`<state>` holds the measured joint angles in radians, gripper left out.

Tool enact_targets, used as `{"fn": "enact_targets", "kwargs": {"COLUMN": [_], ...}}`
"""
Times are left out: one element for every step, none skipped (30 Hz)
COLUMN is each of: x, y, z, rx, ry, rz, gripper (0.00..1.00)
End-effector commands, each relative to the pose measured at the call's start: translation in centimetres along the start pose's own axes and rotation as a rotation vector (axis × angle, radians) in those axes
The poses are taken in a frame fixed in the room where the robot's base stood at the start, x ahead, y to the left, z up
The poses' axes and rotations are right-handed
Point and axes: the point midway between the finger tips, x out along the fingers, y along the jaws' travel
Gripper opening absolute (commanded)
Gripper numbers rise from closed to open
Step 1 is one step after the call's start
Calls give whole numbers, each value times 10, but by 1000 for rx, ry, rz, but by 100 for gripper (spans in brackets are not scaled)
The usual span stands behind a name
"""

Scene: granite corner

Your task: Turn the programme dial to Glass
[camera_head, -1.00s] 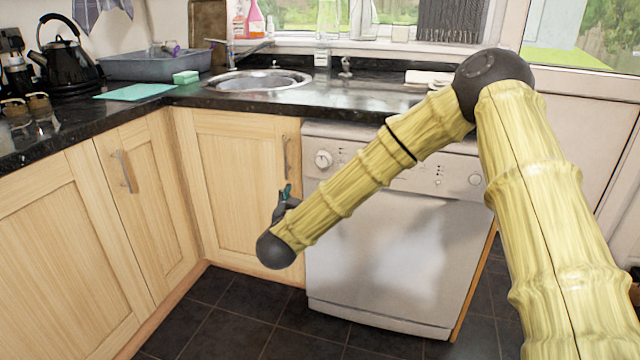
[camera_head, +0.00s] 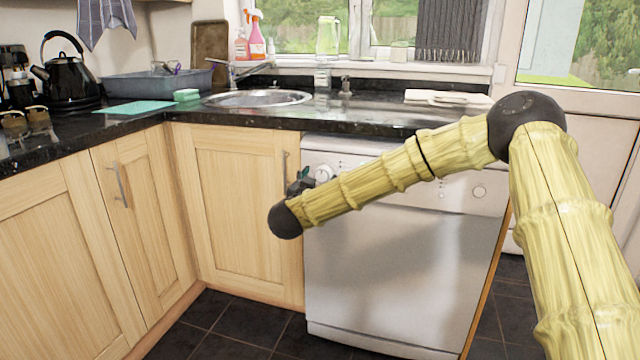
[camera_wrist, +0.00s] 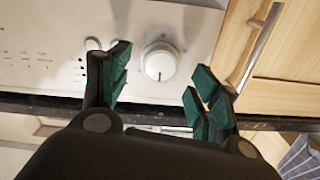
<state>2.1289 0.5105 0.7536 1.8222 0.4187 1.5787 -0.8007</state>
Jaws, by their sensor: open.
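The programme dial (camera_wrist: 159,63) is a round white knob on the dishwasher's control panel (camera_wrist: 40,45). In the wrist view it sits between and beyond my gripper's (camera_wrist: 160,90) two green-padded fingers, which are spread apart. I see no contact with the dial. In the head view the dial (camera_head: 323,174) is at the panel's left end, just beside my gripper (camera_head: 300,182), partly behind my arm. The white dishwasher (camera_head: 395,270) stands under the counter. A thin mark shows on the dial's face; the printed labels are too small to read.
A wooden cupboard door (camera_head: 235,205) with a metal handle (camera_wrist: 258,45) is close beside the dial. The black countertop (camera_head: 330,117) overhangs the panel and carries a sink (camera_head: 258,98). Open floor (camera_head: 235,325) lies in front.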

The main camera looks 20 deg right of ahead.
Motion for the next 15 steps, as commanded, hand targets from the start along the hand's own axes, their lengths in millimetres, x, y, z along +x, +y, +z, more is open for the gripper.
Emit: {"fn": "enact_targets", "kwargs": {"x": [6, 8, 11, 14, 15, 17, 18, 19, 19, 20, 20, 20, 20, 20, 20], "y": [0, 0, 0, 0, 0, 0, 0, 0, 0, 0, 0, 0, 0, 0, 0], "z": [2, 2, 2, 1, 1, 1, 1, 0, 0, 0, 0, 0, 0, 0, 0], "rx": [1, 1, 1, 1, 0, 0, 0, 0, 0, 0, 0, 0, 0, 0, 0], "ry": [0, -1, 0, 0, 1, 0, 0, 0, 0, 0, 0, 0, 0, 0, 0], "rz": [0, -1, -1, 0, 0, 0, -1, -1, -1, -1, -2, -2, -2, -2, -2], "gripper": [62, 62, 62, 62, 62, 62, 62, 62, 62, 62, 62, 62, 62, 62, 62]}}
